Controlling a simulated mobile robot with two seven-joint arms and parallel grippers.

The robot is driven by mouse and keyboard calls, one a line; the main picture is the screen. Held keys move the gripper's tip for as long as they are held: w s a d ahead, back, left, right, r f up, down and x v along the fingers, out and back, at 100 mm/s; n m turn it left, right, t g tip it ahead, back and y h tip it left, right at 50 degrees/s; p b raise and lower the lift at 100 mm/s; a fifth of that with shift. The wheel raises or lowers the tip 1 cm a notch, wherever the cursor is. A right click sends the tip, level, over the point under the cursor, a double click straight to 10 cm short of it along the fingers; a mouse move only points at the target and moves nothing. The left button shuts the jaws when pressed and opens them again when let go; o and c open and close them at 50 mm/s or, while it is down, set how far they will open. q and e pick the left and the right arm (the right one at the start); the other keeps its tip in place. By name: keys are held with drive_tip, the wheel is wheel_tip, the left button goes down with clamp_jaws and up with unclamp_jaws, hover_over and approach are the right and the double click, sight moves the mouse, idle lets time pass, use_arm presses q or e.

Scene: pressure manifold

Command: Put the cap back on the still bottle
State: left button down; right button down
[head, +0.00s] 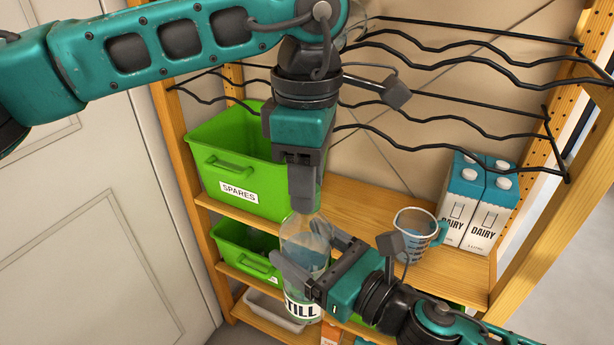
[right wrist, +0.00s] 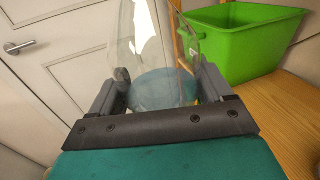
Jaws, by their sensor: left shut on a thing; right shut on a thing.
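The still bottle (head: 304,238) is clear, with a white label reading "TILL" in view near its base. It looks roughly upright in front of the shelf. My right gripper (head: 302,252) is shut around the bottle's body from the right. In the right wrist view the clear bottle (right wrist: 148,45) stands between the two fingers, with bluish liquid low in it. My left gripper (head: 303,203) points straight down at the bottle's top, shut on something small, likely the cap. The fingers hide the cap and the bottle's mouth, so I cannot tell whether they touch.
A green SPARES bin (head: 232,150) stands on the upper board, another green bin (head: 240,250) below. A measuring jug (head: 415,235) and two dairy cartons (head: 478,205) stand at the right. Black wire racks (head: 450,140) run above. A white door (head: 90,240) is at the left.

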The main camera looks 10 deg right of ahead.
use_arm(q)
drive_tip(key=m, duration=0.6)
drive_tip(key=shift+m, duration=0.4)
drive_tip(key=c, duration=0.7)
unclamp_jaws()
drive_tip(key=shift+r, duration=0.1)
wheel_tip(320, 180, up, 12)
drive_tip(key=shift+f, duration=0.1)
